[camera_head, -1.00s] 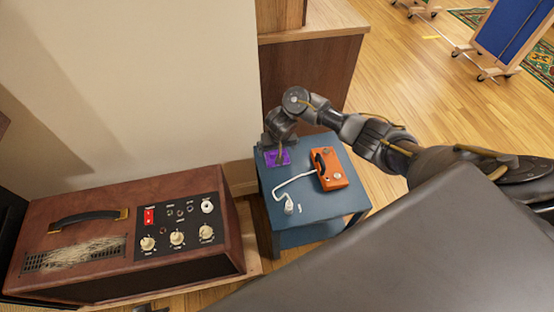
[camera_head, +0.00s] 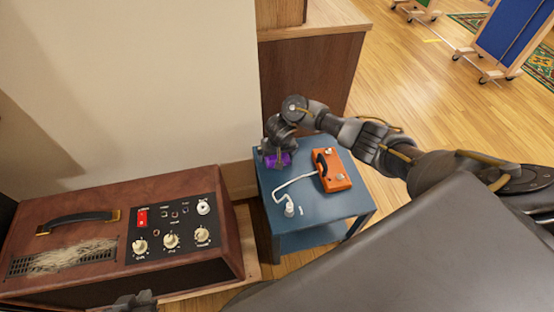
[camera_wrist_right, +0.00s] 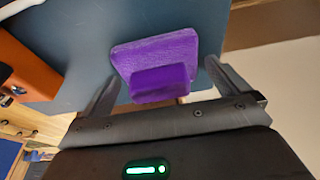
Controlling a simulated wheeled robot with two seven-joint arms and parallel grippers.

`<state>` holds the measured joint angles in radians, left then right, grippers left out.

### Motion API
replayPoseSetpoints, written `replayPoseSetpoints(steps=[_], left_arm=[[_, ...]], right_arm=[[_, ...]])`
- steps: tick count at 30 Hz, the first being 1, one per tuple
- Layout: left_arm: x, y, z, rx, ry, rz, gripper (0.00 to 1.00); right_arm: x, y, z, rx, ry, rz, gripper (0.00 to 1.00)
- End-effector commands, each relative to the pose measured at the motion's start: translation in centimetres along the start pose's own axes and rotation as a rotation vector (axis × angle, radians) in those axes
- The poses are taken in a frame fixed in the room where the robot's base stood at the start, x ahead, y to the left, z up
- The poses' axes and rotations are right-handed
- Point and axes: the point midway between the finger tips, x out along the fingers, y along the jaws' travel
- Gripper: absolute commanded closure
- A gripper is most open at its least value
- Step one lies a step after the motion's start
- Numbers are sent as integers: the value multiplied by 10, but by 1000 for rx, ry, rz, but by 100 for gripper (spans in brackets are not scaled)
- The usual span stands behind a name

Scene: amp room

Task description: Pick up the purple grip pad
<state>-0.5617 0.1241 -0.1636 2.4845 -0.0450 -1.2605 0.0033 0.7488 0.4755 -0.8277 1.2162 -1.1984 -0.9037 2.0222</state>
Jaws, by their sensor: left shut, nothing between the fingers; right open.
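The purple grip pad (camera_head: 286,159) lies at the back left corner of the small blue table (camera_head: 334,204). In the right wrist view the pad (camera_wrist_right: 150,48) is a flat plate with a raised block on it. My right gripper (camera_head: 279,160) is over the pad and hides part of it. Its open fingers (camera_wrist_right: 164,70) stand on either side of the raised block, with gaps visible on both sides. My left gripper (camera_head: 136,301) is shut and empty, partly visible at the bottom edge in front of the brown amplifier.
An orange box with a black handle (camera_head: 333,170) and a white cable (camera_head: 284,184) with a white plug (camera_head: 289,208) are on the blue table. The brown amplifier (camera_head: 100,215) stands at the left. A wooden cabinet (camera_head: 312,75) and pale wall (camera_head: 150,90) are close behind.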

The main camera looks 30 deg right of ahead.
Motion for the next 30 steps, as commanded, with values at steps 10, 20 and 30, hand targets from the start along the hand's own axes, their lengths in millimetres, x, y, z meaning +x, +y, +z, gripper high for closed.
replayPoseSetpoints(steps=[10, 20, 30], left_arm=[[0, 1, -2, 2, 11, 2, 100], [0, 0, -2, 2, 10, 1, 100], [-2, -2, 3, -4, -26, -4, 100]], right_arm=[[0, 0, 0, 0, 0, 0, 10], [0, 0, 0, 0, 0, 1, 43], [-5, 0, -2, 1, 1, 0, 43]])
